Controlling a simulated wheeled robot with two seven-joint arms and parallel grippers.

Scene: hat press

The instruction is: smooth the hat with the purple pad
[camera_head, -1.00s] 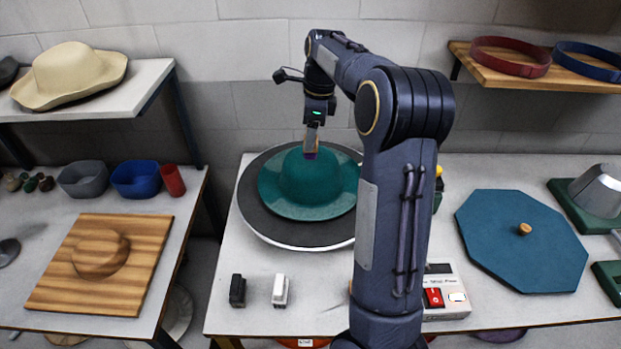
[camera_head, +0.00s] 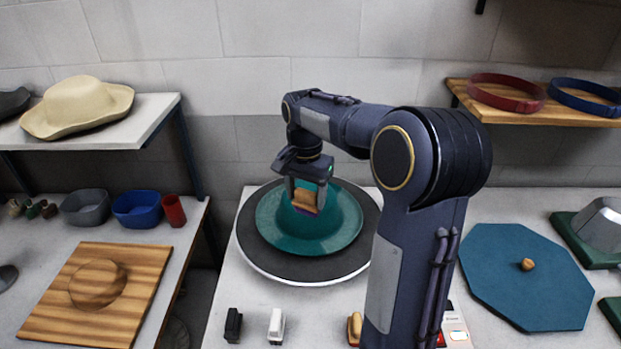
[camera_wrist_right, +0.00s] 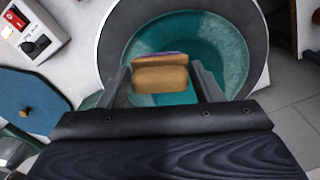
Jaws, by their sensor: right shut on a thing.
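The teal hat (camera_head: 343,222) lies on a round dark turntable (camera_head: 262,255) on the middle table. My right gripper (camera_head: 306,200) is over the hat's crown and is shut on a wooden-backed pad with a purple edge (camera_head: 305,208). In the right wrist view the pad's wooden back (camera_wrist_right: 160,80) sits between the two fingers, with a thin purple strip along its far side. The hat (camera_wrist_right: 222,45) is behind it. The pad is at the crown, but I cannot tell whether it touches. My left gripper is not in view.
A black block (camera_head: 233,325), a white block (camera_head: 276,326) and another wooden-handled pad (camera_head: 355,326) stand at the table's front. A blue octagonal board (camera_head: 525,285) with a knob lies right. A control box with a red switch (camera_wrist_right: 17,18) is near the turntable.

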